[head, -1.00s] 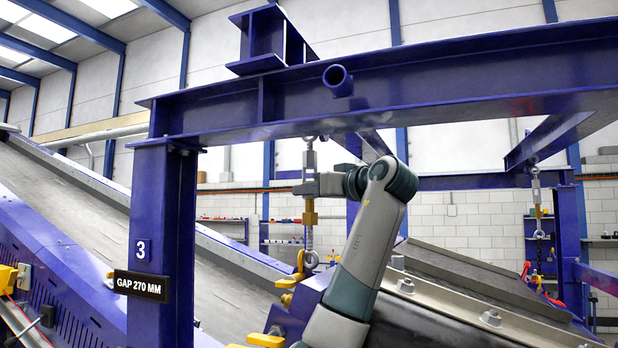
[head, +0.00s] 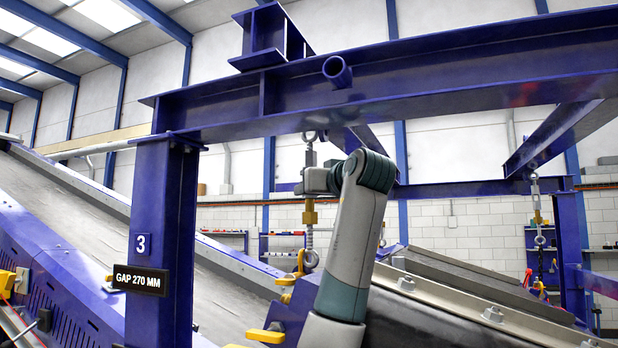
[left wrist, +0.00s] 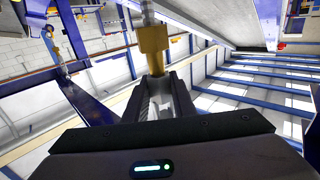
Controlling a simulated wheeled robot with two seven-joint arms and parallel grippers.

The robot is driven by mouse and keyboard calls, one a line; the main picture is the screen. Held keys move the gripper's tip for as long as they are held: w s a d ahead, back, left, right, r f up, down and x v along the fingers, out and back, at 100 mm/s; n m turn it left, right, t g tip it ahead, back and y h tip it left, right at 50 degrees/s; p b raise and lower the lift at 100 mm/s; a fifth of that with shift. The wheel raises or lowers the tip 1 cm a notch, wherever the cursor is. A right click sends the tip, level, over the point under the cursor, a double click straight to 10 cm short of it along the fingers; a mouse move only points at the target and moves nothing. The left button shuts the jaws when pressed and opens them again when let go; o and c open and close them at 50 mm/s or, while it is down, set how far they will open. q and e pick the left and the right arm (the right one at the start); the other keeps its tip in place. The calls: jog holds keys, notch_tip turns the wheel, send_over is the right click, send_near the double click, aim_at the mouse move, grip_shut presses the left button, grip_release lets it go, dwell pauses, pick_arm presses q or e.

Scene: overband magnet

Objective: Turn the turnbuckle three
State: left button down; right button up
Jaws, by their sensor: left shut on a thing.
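The turnbuckle (head: 310,158) by the post marked 3 hangs upright from an eye under the blue beam. It has a grey body, a brass nut (head: 310,217) below, and a threaded rod down to a lower eye (head: 309,259). My left gripper (head: 312,181) is shut on the turnbuckle's body, above the brass nut, and partly hides it. In the left wrist view the brass nut (left wrist: 153,38) shows just beyond the fingers (left wrist: 165,92), with the grey body between them. My right gripper is in neither view.
The blue post (head: 160,240) carries a "GAP 270 MM" plate (head: 140,280). The blue beam (head: 400,85) runs close above the gripper. Yellow-handled parts (head: 265,336) sit below. Another turnbuckle (head: 538,205) hangs farther right. A conveyor belt (head: 90,225) slopes behind the post.

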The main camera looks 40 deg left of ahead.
pick_arm(q)
jog(key=shift+m+t+h+b, duration=0.4)
jog(key=shift+m+t+b, duration=0.1)
jog(key=shift+t+b, duration=0.25)
jog(key=shift+m+t+h+b, duration=0.7)
jog(key=shift+t+b, duration=0.05)
jog(key=c, duration=1.4)
grip_release()
jog(key=shift+s+d, duration=0.1)
